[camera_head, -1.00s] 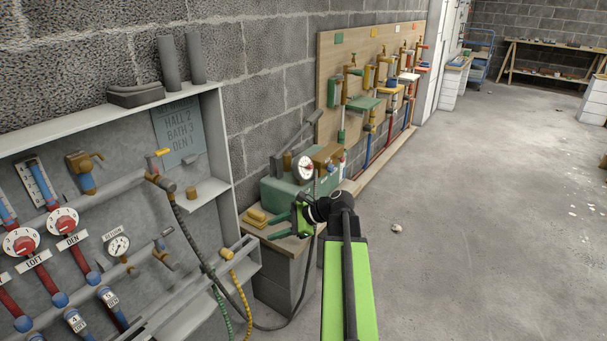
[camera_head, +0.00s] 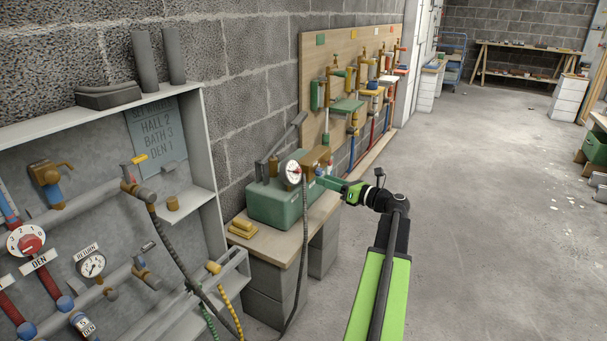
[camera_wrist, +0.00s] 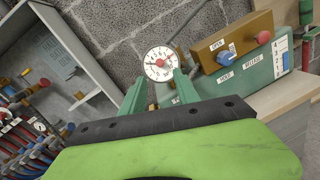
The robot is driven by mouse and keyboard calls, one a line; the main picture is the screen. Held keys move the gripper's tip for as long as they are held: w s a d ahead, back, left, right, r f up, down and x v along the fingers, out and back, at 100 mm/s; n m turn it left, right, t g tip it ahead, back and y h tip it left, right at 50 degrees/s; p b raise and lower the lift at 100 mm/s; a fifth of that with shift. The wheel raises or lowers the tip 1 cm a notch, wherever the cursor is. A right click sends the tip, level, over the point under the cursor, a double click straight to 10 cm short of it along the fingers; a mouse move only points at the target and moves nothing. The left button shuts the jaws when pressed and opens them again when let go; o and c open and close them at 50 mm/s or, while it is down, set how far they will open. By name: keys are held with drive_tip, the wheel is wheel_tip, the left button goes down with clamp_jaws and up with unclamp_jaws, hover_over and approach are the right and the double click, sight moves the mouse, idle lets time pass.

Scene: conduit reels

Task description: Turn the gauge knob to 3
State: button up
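The gauge (camera_head: 292,173) is a round white dial with a red centre, on a green pump box (camera_head: 272,205); its numbers are too small to read. In the wrist view the gauge (camera_wrist: 159,64) shows between and beyond my fingertips. My gripper (camera_head: 325,180) is at the right end of the pump. In the wrist view my gripper (camera_wrist: 160,77) has its two green fingers apart, with nothing between them.
The pump stands on a wooden-topped bench (camera_head: 290,236) with yellow blocks (camera_head: 242,229). A dark hose (camera_head: 303,240) hangs in front. A shelf cabinet (camera_head: 205,150) with pipes and dials is at left; a tap board (camera_head: 315,60) is behind. Open floor lies right.

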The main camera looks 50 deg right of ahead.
sight(300, 171)
drive_tip(key=w, duration=0.6)
drive_tip(key=w+a, duration=0.1)
drive_tip(key=w, duration=0.2)
drive_tip(key=shift+w+a, duration=0.1)
drive_tip(key=shift+w, duration=0.2)
clamp_jaws()
